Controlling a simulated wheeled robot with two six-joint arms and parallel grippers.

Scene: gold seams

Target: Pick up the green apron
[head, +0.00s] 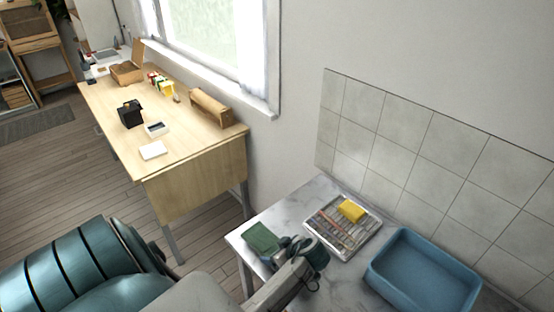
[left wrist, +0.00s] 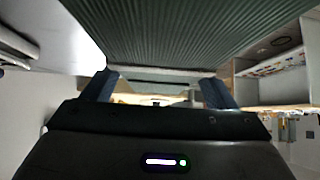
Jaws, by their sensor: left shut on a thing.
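The green apron (head: 262,238) is a small folded dark green bundle at the left end of the marble counter in the head view. My left gripper (head: 282,250) reaches it from the right and is shut on it. In the left wrist view a ribbed dark green surface (left wrist: 190,30), which looks like the apron, fills the top, with the gripper fingers (left wrist: 160,90) on both sides below it. I cannot tell whether the apron is lifted clear of the counter. My right gripper is not in view.
The marble counter (head: 290,211) also holds a rack tray (head: 325,239) with a yellow sponge (head: 351,210) and a blue basin (head: 424,273) to the right. A tiled wall (head: 420,150) stands behind. A wooden desk (head: 195,130) with several small items is at the far left.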

